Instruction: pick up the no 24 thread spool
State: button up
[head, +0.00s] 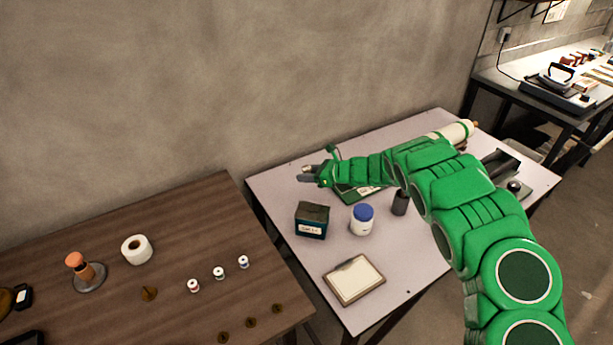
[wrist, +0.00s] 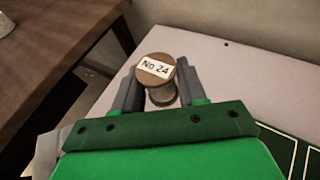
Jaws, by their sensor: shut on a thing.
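The no 24 thread spool (wrist: 155,70) is between the two fingers of my gripper (wrist: 157,90) in the wrist view. It has a round brown top with a white label reading "No 24", and a paler body below. My gripper is shut on it, with a grey finger on each side. In the head view my gripper (head: 308,174) is over the back left part of the light table, near the wall. The spool cannot be made out clearly there. I cannot tell whether it touches the table.
The light table (head: 300,255) also holds a dark box (head: 312,220), a white jar with blue lid (head: 362,219), a dark cylinder (head: 400,202) and a framed pad (head: 354,279). A brown table (head: 180,230) on the left bears small spools and a white roll (head: 137,250).

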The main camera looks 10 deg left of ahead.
jog(key=s+d+r, duration=0.3)
jog(key=s+r, duration=0.1)
jog(key=s, duration=0.4)
jog(key=shift+s+d, duration=0.25)
jog(key=shift+d, duration=0.15)
